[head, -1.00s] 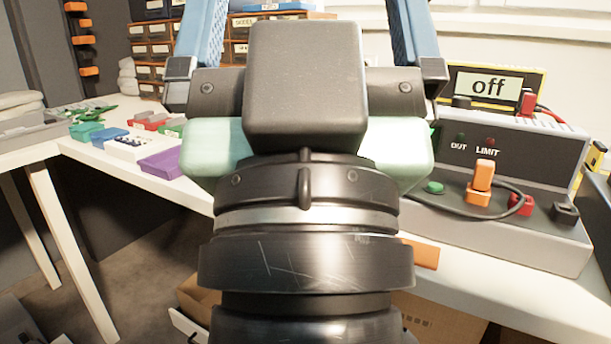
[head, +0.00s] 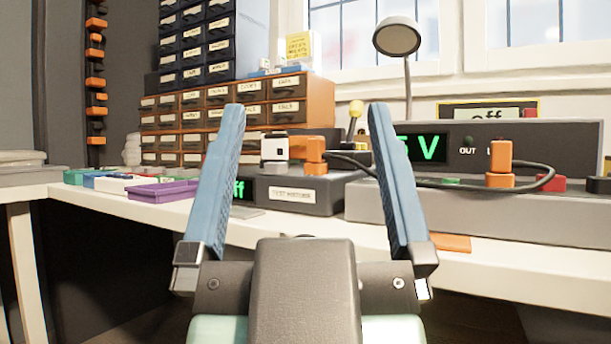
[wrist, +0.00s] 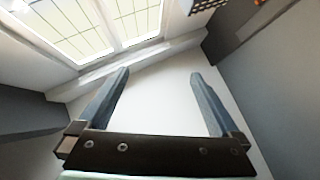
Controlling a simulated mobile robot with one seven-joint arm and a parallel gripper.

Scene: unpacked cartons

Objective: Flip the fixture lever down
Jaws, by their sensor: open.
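The test fixture (head: 335,195) is a low dark grey box with a white label, on the white workbench behind my gripper. A white and black block (head: 274,150) and an orange plug (head: 314,150) with a dark cable stand on it. I cannot tell for sure which part is the lever or how it is set. My gripper (head: 306,108) is open and empty, its two blue fingers pointing up and framing the fixture in the head view. In the wrist view my gripper (wrist: 160,73) has only bare wall between its fingers; the fixture is not seen there.
A grey power supply (head: 400,208) with a green display stands right of the fixture, with an orange plug (head: 500,165). A purple tray (head: 163,192) lies at left. Drawer cabinets (head: 190,125) and a lamp (head: 397,38) stand behind. The wrist view shows a window (wrist: 95,25).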

